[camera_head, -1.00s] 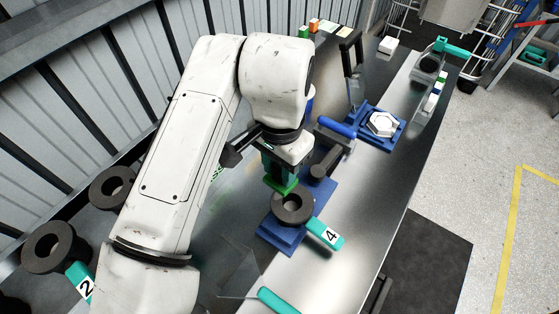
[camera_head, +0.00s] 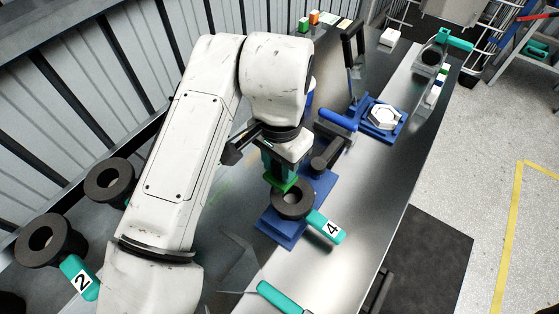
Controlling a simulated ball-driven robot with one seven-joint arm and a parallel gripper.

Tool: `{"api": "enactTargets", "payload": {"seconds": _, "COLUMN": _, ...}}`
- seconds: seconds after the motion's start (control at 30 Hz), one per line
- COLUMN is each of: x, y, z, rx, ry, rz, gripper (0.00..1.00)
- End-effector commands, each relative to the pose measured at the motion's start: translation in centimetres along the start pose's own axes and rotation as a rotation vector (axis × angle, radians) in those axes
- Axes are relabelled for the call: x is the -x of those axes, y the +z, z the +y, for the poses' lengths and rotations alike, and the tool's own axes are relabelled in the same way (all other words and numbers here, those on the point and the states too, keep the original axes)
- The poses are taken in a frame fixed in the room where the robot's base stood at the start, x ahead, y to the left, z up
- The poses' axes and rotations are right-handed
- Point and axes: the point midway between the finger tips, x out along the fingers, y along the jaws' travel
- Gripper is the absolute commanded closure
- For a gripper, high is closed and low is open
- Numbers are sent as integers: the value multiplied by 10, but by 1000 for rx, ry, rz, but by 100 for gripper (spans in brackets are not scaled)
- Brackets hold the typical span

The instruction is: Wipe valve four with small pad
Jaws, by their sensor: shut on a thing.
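Valve four (camera_head: 293,200) is a dark ring on a blue base (camera_head: 280,232), with a teal handle tagged 4 (camera_head: 327,228) pointing to the lower right. My gripper (camera_head: 281,168) is above the ring's far left edge, shut on the small pad. The small pad (camera_head: 284,184) is green and sits at the ring's upper left rim. I cannot tell whether it touches the ring. My arm and the gripper's own body hide part of the grip.
A second dark ring valve (camera_head: 48,240) with a teal handle tagged 2 (camera_head: 80,277) stands at the left. A blue-handled tool (camera_head: 338,119) and a blue fixture with a white hexagonal part (camera_head: 382,119) lie beyond. The steel table's right strip (camera_head: 375,200) is clear.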

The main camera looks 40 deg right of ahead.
Motion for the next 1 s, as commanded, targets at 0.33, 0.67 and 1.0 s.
{"api": "enactTargets", "payload": {"seconds": 0.33, "x": -11, "y": 0, "z": 0, "rx": 0, "ry": 1, "rz": 0, "gripper": 100}}
{"api": "enactTargets", "payload": {"seconds": 0.67, "x": -20, "y": 0, "z": 0, "rx": 0, "ry": 1, "rz": 0, "gripper": 100}}
{"api": "enactTargets", "payload": {"seconds": 1.0, "x": -29, "y": 0, "z": 0, "rx": 0, "ry": 0, "rz": 0, "gripper": 100}}
